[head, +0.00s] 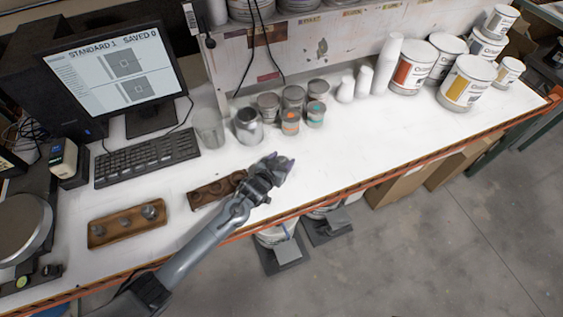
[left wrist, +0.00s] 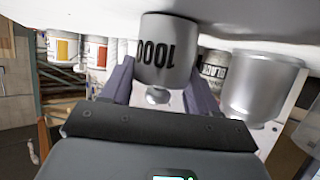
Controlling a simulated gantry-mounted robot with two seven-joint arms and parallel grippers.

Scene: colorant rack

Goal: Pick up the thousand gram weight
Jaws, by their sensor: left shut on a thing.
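The thousand gram weight (left wrist: 166,55) is a grey metal cylinder with "1000" printed on its side and a small knob. In the left wrist view it appears upside down between the two fingers. My left gripper (left wrist: 160,85) is shut on it. In the head view my left gripper (head: 276,168) is over the white bench near its front edge, to the right of a wooden weight block (head: 212,191). The weight is hard to make out there. My right gripper does not show.
A second wooden block (head: 127,224) holds several small weights. Metal tins (head: 248,126) and small jars stand behind the gripper. A keyboard (head: 147,157) and monitor are at left, large paint cans (head: 467,82) at back right. The bench right of the gripper is clear.

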